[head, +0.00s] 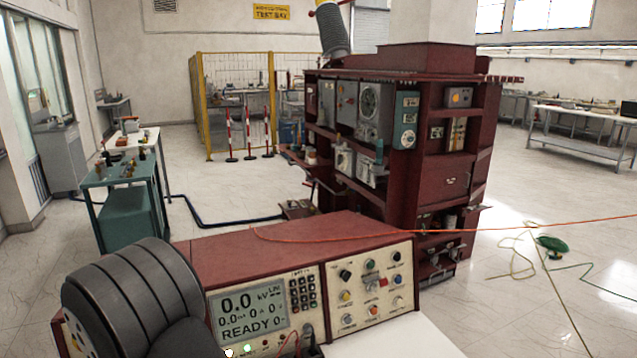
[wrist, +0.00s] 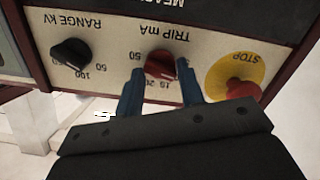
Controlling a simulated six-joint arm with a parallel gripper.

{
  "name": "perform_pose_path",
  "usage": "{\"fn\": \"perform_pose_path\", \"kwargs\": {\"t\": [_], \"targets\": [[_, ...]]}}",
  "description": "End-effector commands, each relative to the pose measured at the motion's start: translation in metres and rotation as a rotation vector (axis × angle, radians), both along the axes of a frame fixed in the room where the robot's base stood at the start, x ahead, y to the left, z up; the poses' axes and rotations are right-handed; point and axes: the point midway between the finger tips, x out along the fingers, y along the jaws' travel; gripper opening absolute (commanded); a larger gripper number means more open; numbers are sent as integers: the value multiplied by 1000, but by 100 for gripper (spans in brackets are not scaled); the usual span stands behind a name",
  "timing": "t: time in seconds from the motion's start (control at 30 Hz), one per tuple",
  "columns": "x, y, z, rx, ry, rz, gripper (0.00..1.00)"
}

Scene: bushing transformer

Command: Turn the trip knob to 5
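The trip knob (wrist: 160,66) is small and dark red, under the upside-down label "TRIP mA" in the wrist view. My gripper (wrist: 160,69) has its two blue fingers on either side of the knob. The fingers stand apart, with a narrow gap showing beside the knob; contact is not clear. A "50" mark shows left of the knob and other numbers below it, partly hidden by the fingers. I cannot read the pointer's exact setting. I cannot pick out the trip knob or my fingertips in the head view.
In the wrist view, a black range knob (wrist: 70,53) is left of the fingers, and a red stop button (wrist: 242,90) on a yellow disc is close on the right. The head view shows a console display (head: 248,313) reading 0.0 kV and READY. An orange cable (head: 440,232) runs above the console.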

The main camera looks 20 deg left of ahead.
Motion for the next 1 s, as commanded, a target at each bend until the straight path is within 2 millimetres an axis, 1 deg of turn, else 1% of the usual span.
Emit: {"fn": "perform_pose_path", "kwargs": {"t": [0.2, 0.47, 0.5, 0.57, 0.6, 0.8, 0.87, 0.93, 0.97, 1.0], "targets": [[0, 0, 0, 33, 33, -12, 34], [0, 0, 0, 35, 35, -12, 34], [0, 0, 0, 35, 35, -12, 43], [0, 0, 0, 35, 34, -12, 55], [0, 0, 0, 35, 34, -12, 56], [0, 0, 0, 36, 35, -11, 56], [-2, 2, 4, 46, 42, -4, 56], [-7, 9, 15, 75, 63, 17, 56], [-11, 13, 23, 96, 79, 31, 56], [-17, 19, 35, 127, 105, 55, 56]]}}
